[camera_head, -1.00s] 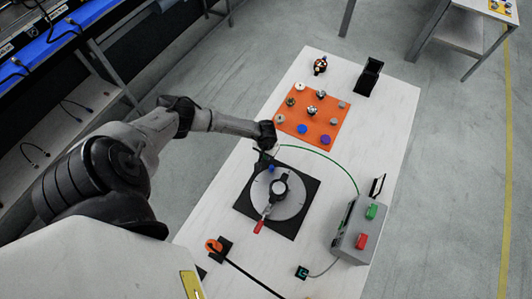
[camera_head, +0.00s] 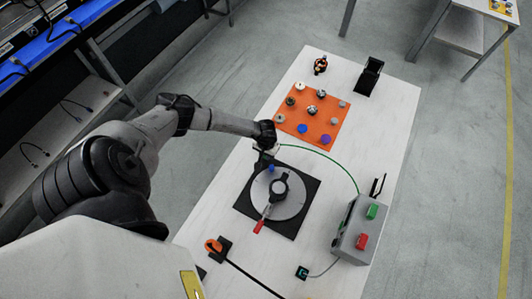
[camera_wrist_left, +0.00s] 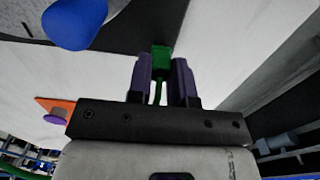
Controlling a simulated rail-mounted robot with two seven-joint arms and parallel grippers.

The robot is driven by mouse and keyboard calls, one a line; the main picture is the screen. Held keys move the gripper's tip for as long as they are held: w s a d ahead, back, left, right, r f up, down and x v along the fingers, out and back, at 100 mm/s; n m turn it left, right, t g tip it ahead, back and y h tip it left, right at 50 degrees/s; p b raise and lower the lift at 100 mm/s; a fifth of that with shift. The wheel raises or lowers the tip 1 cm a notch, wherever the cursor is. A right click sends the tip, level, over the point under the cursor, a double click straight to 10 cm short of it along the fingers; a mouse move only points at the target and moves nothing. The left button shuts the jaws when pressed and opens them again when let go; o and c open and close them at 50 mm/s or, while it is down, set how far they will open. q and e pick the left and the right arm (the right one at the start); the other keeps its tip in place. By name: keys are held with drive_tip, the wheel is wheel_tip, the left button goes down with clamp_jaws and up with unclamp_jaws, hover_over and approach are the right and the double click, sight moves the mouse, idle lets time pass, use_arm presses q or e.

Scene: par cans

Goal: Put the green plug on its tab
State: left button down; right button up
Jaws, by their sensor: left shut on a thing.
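My left gripper (camera_head: 265,150) is at the back-left edge of the black square plate (camera_head: 245,206) and points down. In the left wrist view its dark fingers (camera_wrist_left: 162,66) are shut on the green plug (camera_wrist_left: 160,50), which sticks out past the fingertips. The green cable (camera_head: 327,157) arcs from the gripper to the grey box. A blue knob (camera_head: 271,168) is just in front of the gripper, and it looms large in the wrist view (camera_wrist_left: 75,22). I cannot make out the plug's tab for certain. My right gripper is not in view.
A grey disc (camera_head: 291,206) with a red-tipped lever lies on the plate. An orange mat (camera_head: 322,112) with several small parts lies behind. The grey box (camera_head: 352,231) with green and red buttons stands right. An orange clip (camera_head: 214,245) and a teal plug (camera_head: 302,272) lie in front.

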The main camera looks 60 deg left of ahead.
use_arm(q)
drive_tip(key=shift+f, duration=0.15)
idle(0.3)
drive_tip(key=c, duration=1.4)
unclamp_jaws()
drive_tip(key=shift+o, duration=0.2)
drive_tip(key=o, duration=0.6)
wheel_tip(320, 180, up, 14)
drive_tip(key=shift+f+b, duration=0.1)
drive_tip(key=shift+b, duration=0.25)
